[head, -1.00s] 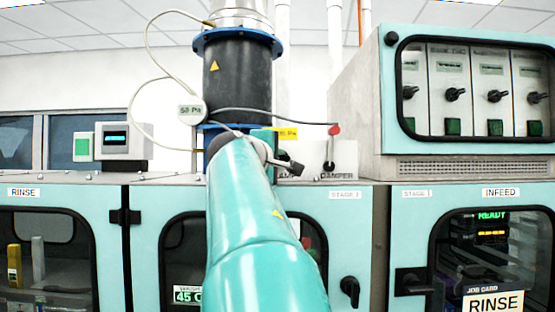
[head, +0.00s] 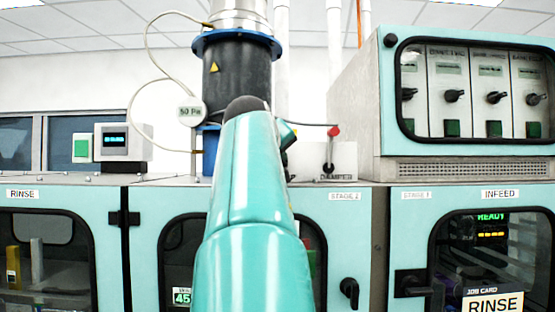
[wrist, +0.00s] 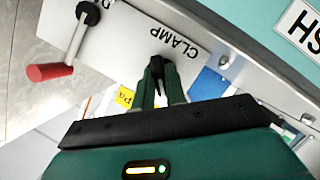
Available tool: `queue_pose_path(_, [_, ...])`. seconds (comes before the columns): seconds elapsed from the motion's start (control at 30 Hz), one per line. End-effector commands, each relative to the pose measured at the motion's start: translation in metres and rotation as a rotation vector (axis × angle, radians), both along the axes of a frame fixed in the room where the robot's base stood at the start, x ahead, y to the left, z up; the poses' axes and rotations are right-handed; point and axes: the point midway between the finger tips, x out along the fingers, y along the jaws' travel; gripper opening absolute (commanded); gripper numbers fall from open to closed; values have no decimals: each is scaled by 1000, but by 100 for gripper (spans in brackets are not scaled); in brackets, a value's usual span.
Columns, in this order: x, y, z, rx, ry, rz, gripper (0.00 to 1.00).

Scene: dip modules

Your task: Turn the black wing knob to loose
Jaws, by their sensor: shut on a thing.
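The black wing knob (wrist: 158,63) shows in the wrist view beside the word CLAMP on a pale plate (wrist: 128,35). My gripper (wrist: 160,78) reaches it with two dark green fingers, which are closed on the knob. The fingertips hide part of the knob, so its exact turn is hard to read. In the head view my arm stands in front of the knob and hides it. Only a small dark and green part of my gripper (head: 289,136) shows past the arm's right edge.
A red-tipped damper lever (head: 332,140) stands close to the right; it also shows in the wrist view (wrist: 62,58). A black duct (head: 235,75) with a blue flange rises behind my arm. A control box (head: 350,95) stands at the right. A yellow tag (wrist: 124,96) lies near my fingers.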

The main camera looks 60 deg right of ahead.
Motion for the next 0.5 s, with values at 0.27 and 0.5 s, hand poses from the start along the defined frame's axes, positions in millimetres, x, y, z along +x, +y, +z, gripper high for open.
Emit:
queue_pose_path(0.27, [-3, -1, 0, 124, -233, -4, 0])
queue_pose_path(0.5, [-4, -2, 0, 228, -435, -4, 0])
